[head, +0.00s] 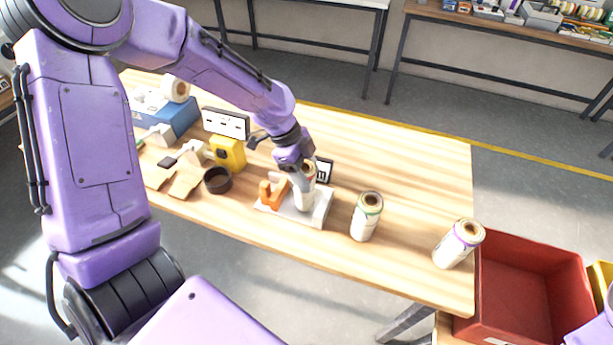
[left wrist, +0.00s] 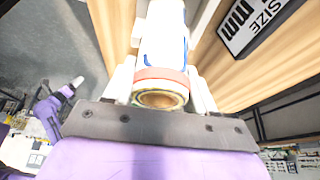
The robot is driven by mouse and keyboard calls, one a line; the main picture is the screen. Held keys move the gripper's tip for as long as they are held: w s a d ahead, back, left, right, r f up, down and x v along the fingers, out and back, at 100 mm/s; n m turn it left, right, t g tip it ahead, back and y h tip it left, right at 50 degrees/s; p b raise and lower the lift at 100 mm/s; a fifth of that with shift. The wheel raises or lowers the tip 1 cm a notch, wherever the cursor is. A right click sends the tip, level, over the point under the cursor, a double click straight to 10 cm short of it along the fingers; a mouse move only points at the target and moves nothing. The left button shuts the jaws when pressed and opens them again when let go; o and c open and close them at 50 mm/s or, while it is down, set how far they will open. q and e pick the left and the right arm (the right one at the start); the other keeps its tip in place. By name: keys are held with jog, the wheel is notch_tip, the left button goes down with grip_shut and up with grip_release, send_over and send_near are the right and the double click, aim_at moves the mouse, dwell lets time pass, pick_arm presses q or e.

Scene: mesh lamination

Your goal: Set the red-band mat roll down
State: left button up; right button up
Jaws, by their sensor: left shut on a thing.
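The red-band mat roll (left wrist: 160,75) is a white cylinder with a pinkish-red band near its open end. My left gripper (head: 303,180) is shut on it, with a finger on each side in the left wrist view. In the head view the roll (head: 305,199) stands about upright over a white plate (head: 310,217) with an orange piece (head: 274,191) on it. Whether its lower end touches the plate cannot be told. A purple arm, seemingly my right, shows small in the left wrist view, its gripper (left wrist: 75,84) too small to read.
A green-band roll (head: 367,217) and a purple-band roll (head: 458,244) stand to the right on the wooden table (head: 410,165). A red bin (head: 535,290) is beyond the right edge. A black size sign (head: 324,170), yellow device (head: 229,153) and dark cup (head: 217,181) are nearby.

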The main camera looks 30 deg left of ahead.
pick_arm(q)
jog(key=shift+w+f, duration=0.15)
jog(key=shift+f, duration=0.35)
jog(key=shift+w+f, duration=0.15)
jog(key=shift+f, duration=0.35)
jog(key=shift+s+f, duration=0.15)
jog(key=shift+s, duration=0.05)
jog(key=o, duration=1.5)
jog(key=v, duration=1.2)
jog(key=shift+r, duration=0.25)
jog(key=shift+w, duration=0.15)
